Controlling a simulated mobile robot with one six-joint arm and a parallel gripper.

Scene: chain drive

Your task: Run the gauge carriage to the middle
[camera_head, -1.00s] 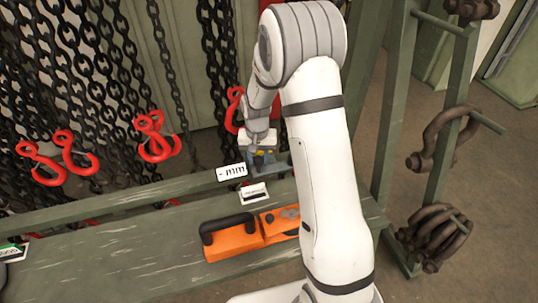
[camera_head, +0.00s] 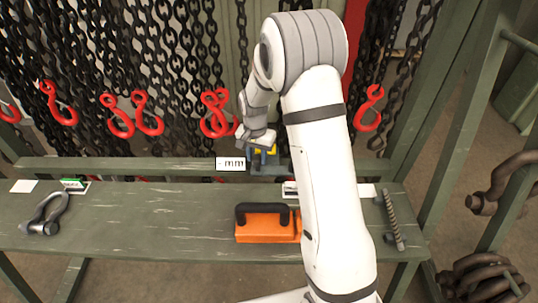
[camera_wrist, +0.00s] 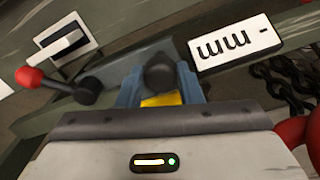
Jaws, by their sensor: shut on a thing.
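The gauge carriage is the small piece at the rail behind the bench. Its black knob (camera_wrist: 160,72) shows in the wrist view between two blue fingers, with a yellow piece just below it. My gripper (camera_head: 262,152) is shut on this knob, and it also shows in the wrist view (camera_wrist: 160,88). A white "mm" label (camera_head: 231,163) sits just left of my gripper in the head view; in the wrist view the label (camera_wrist: 237,46) is to the right. The carriage body is mostly hidden by my gripper, and I cannot tell its exact place along its travel.
A black lever with a red end (camera_wrist: 60,84) lies left of the knob in the wrist view. On the bench (camera_head: 150,215) are an orange case (camera_head: 268,229), a grey shackle (camera_head: 46,215) and a threaded rod (camera_head: 393,222). Chains with red hooks (camera_head: 215,113) hang behind.

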